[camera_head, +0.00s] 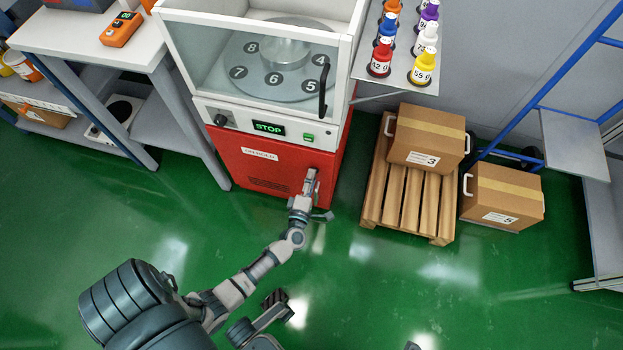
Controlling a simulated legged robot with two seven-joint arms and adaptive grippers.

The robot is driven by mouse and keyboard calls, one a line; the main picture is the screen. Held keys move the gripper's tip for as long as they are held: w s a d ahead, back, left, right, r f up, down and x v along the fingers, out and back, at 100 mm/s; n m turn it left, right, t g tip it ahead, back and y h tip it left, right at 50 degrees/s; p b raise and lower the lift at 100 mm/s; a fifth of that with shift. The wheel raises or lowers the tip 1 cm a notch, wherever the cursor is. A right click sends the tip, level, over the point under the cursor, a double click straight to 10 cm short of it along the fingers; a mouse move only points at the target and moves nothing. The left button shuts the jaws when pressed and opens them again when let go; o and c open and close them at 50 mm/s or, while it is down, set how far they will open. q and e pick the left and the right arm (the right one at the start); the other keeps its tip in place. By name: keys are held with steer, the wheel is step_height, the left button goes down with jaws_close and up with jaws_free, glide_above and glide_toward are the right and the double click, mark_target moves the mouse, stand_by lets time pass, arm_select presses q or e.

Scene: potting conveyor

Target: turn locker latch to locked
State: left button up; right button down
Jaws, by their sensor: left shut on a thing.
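The red locker (235,165) is the lower part of the machine, with a white label reading ON HOLD (260,153) on its front. My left gripper (311,178) is at the right part of this red front, shut on the locker latch. The gripper covers the latch, so I cannot tell which way it is turned. What looks like my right gripper (275,298) is low in the view, over the green floor and well away from the locker. I cannot tell whether its fingers are open or shut.
Above the locker is a glazed cabinet with a numbered turntable (283,88), a black door handle (324,88) and a STOP display (268,128). A workbench (85,40) stands left. The floor in front is clear.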

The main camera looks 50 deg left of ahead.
arm_select(q)
steer(key=shift+s+f, duration=0.15)
steer(key=shift+f, duration=0.1)
steer(key=o, duration=1.1)
steer(key=shift+c, duration=0.2)
steer(key=shift+o, duration=0.5)
steer(key=shift+a, duration=0.1)
steer(key=shift+r, duration=0.1)
steer(key=v, duration=1.1)
steer(key=shift+s+d, duration=0.3)
steer(key=shift+d, duration=0.05)
